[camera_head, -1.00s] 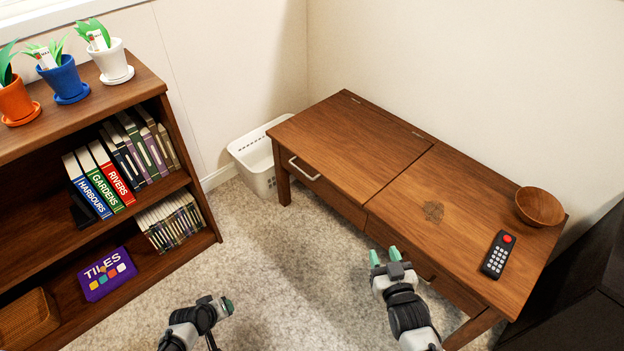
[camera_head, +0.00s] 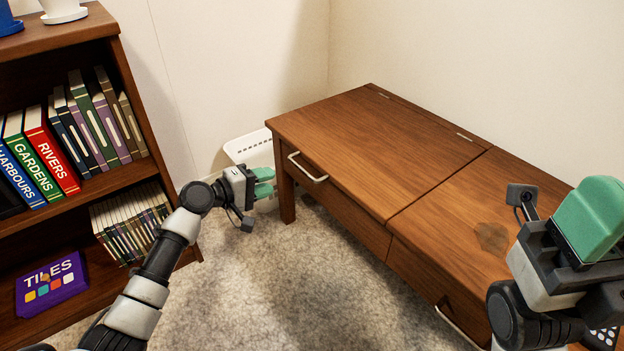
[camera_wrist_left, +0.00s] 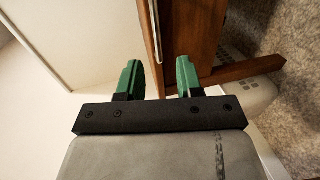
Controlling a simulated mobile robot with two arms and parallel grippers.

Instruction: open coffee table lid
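The coffee table (camera_head: 380,180) is brown wood with a left lid panel (camera_head: 375,145) lying flat and hinges along its back edge. A pale drawer handle (camera_head: 307,168) is on the front below the lid. My left gripper (camera_head: 264,183) is beside the table's left front leg (camera_head: 285,185), below lid height. In the left wrist view its green fingers (camera_wrist_left: 159,80) are apart with nothing between them, and the table's wooden front (camera_wrist_left: 193,35) shows just beyond. My right gripper (camera_head: 592,218) is large at the right, over the table's right part; its finger gap is hidden.
A white basket (camera_head: 245,148) stands behind my left gripper, between shelf and table. A bookshelf (camera_head: 110,190) with books and a purple TILES box (camera_head: 50,284) is at the left. The remote (camera_head: 607,338) is mostly hidden behind my right gripper. Carpet (camera_head: 290,270) in front is clear.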

